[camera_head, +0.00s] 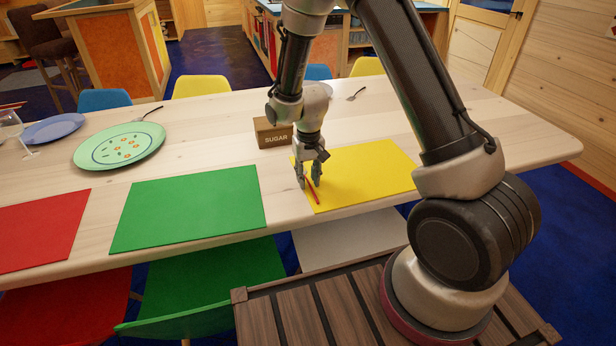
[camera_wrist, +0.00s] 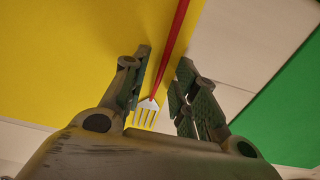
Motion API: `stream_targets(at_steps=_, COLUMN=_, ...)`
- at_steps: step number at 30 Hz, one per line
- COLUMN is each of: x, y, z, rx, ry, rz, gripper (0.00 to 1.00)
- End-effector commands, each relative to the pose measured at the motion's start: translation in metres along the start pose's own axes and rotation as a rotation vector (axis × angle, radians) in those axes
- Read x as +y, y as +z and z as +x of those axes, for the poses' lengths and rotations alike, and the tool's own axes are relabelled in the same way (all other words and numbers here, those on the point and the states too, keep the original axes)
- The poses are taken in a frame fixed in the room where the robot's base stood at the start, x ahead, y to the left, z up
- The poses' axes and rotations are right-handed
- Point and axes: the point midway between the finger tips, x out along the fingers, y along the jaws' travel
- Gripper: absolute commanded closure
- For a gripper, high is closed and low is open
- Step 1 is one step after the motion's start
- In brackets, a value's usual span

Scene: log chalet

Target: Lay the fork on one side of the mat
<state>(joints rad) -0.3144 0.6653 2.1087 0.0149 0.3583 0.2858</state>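A fork with a red handle (camera_head: 314,192) is at the left edge of the yellow mat (camera_head: 370,170) in the head view. In the wrist view the red handle (camera_wrist: 173,45) runs over the yellow mat (camera_wrist: 70,50) near its edge, and the pale tines (camera_wrist: 147,113) point towards my palm. My gripper (camera_head: 309,184) is low over that mat edge, pointing down. In the wrist view my gripper (camera_wrist: 163,85) has its fingers apart, one on each side of the fork, with gaps showing. I cannot tell whether the fork lies flat on the mat.
A brown sugar box (camera_head: 272,133) stands just behind my gripper. A green mat (camera_head: 190,208) and a red mat (camera_head: 38,230) lie to the left. A green plate (camera_head: 118,146), a blue plate (camera_head: 53,129) and another fork (camera_head: 356,94) are farther back. Bare table lies between the mats.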

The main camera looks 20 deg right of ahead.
Motion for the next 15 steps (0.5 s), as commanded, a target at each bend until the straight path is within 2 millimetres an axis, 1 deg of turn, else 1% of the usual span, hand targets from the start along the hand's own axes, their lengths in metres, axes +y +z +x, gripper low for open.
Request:
stream_targets(at_steps=2, x=0.000, y=0.000, z=-0.001, rx=0.001, ry=0.000, rz=0.000, gripper=0.71)
stream_targets(at_steps=5, x=0.000, y=-0.001, z=-0.009, rx=0.003, ry=-0.001, rz=0.000, gripper=0.71)
stream_targets(at_steps=8, x=0.000, y=-0.001, z=-0.027, rx=0.005, ry=-0.002, rz=0.000, gripper=0.71)
stream_targets(at_steps=15, x=0.000, y=-0.001, z=-0.082, rx=0.005, ry=-0.001, rz=0.000, gripper=0.71)
